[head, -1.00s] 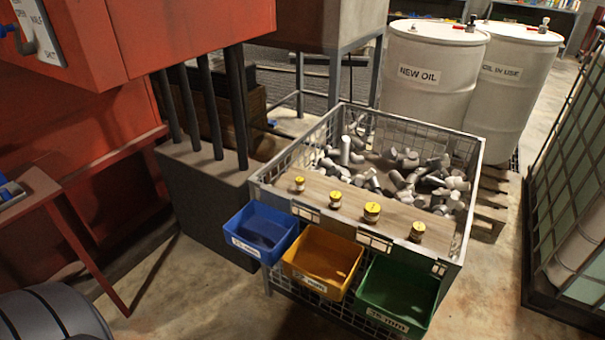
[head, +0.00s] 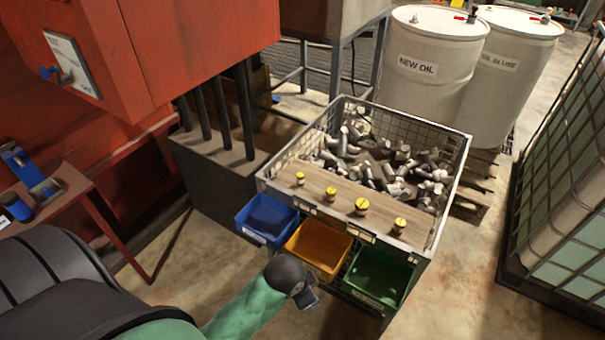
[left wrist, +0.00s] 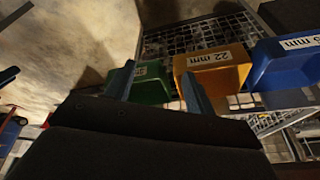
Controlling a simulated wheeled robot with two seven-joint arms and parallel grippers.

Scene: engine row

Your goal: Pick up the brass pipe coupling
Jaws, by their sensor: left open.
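Several small brass-yellow fittings stand apart in a row on the wooden board (head: 330,200) across the front of a wire crate. They are a leftmost one (head: 300,178), a second (head: 330,194), a third (head: 361,207) and a rightmost one (head: 399,225). I cannot tell which is the named coupling. My left gripper (head: 309,298) is in front of and below the bins, well short of the board. In the left wrist view its two fingers (left wrist: 158,74) are apart with nothing between them. No fitting shows in that view. My right gripper is not in view.
Blue (head: 266,220), yellow (head: 318,248) and green (head: 379,276) bins hang on the crate's front, between my left gripper and the board. Grey metal pieces (head: 385,165) fill the crate (head: 452,190) behind. White drums (head: 436,75) stand behind; a caged tank (head: 560,190) is at right.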

